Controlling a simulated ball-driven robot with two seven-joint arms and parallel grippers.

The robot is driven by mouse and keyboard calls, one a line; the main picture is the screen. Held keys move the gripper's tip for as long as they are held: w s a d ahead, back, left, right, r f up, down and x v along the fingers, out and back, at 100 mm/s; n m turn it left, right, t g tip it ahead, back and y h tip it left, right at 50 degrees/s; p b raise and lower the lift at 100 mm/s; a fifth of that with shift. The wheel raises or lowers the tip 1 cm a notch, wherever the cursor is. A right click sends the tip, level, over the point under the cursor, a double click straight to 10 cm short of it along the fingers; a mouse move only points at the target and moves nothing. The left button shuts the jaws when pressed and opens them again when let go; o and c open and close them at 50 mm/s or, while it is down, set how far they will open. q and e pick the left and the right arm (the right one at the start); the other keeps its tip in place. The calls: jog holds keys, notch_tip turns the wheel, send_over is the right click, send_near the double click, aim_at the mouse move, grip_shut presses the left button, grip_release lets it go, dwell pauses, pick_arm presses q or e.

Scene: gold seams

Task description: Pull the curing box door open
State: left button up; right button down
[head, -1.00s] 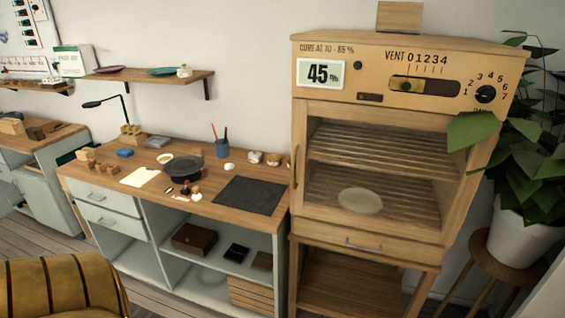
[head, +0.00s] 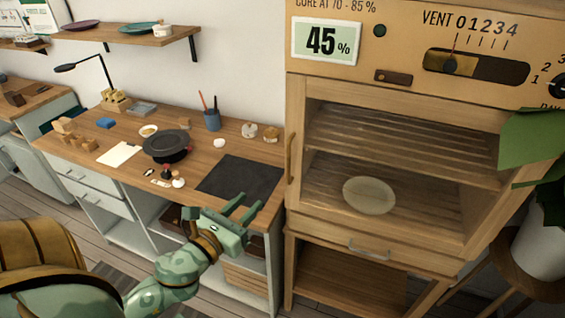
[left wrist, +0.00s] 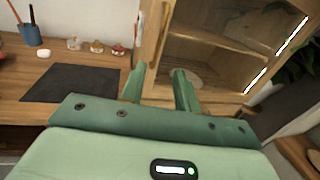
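The curing box (head: 400,90) is a tall light-wood cabinet at the right of the head view. Its glazed door (head: 385,232) looks shut, with slatted shelves and a pale round plate showing behind the glass. An upright wooden handle (head: 290,158) is on the door's left side; it also shows in the left wrist view (left wrist: 164,32). My green left gripper (head: 250,203) is open and empty, left of and below the handle and apart from it. In the left wrist view its fingers (left wrist: 160,72) point toward the box's left edge. My right gripper is out of view.
The workbench (head: 215,150) stands left of the box, with a black mat (head: 240,177) near my left gripper and a dark round dish (head: 167,146) farther left. A leafy plant (head: 535,140) is close to the box's right side. A drawer handle (head: 369,249) is below the door.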

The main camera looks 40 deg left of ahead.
aim_at(288, 164)
pick_arm(q)
jog(key=w, duration=0.5)
jog(key=w+p, duration=0.1)
jog(key=w, duration=1)
jog(key=shift+w+a+f+p, duration=0.1)
jog(key=shift+w+a+p, duration=0.1)
jog(key=shift+a+p, duration=0.15)
grip_shut()
